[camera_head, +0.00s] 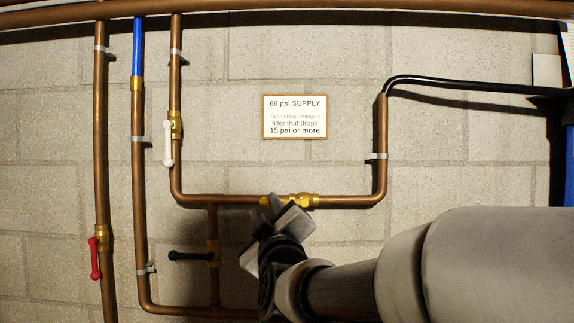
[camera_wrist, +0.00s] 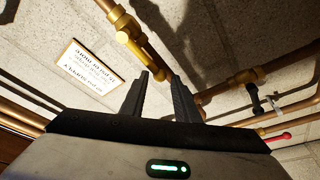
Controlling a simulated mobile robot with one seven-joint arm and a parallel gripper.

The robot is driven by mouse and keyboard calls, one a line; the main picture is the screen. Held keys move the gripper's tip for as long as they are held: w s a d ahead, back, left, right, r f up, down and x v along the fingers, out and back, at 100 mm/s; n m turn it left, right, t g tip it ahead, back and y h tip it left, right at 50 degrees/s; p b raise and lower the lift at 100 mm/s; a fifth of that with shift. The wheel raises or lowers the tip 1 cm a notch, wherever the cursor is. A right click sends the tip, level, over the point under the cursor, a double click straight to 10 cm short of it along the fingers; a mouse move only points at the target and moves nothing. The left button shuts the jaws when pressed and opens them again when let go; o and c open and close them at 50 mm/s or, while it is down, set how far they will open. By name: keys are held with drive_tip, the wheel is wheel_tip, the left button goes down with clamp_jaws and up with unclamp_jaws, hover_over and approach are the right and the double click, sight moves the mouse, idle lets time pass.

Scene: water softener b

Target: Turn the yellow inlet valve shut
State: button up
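The yellow inlet valve (camera_head: 303,200) sits on the horizontal copper pipe below the sign, partly hidden by my gripper (camera_head: 279,210). In the wrist view its round yellow hub (camera_wrist: 122,37) and its lever (camera_wrist: 145,55) show, with the lever running roughly along the pipe. My gripper (camera_wrist: 161,74) is open, with a gap between its two dark fingers. The lever's end appears at the gap between the fingertips. I cannot tell whether either finger touches it.
A white-handled valve (camera_head: 168,145) is up and left, a black-handled valve (camera_head: 190,255) lower left, and a red-handled valve (camera_head: 95,258) at far left. A sign (camera_head: 295,117) hangs above the pipe. A black hose (camera_head: 460,84) runs at upper right.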

drive_tip(key=shift+x, duration=1.15)
drive_tip(key=shift+c, duration=0.5)
drive_tip(key=shift+f, duration=0.1)
drive_tip(key=c, duration=0.3)
drive_tip(key=shift+f, duration=0.1)
drive_tip(key=shift+c, duration=0.2)
drive_tip(key=shift+d+r+p, duration=0.2)
drive_tip(key=shift+r+p, duration=0.75)
drive_tip(key=shift+r, duration=0.35)
drive_tip(key=shift+c, duration=0.5)
drive_tip(key=shift+d+r, duration=0.1)
drive_tip(key=shift+d, duration=0.05)
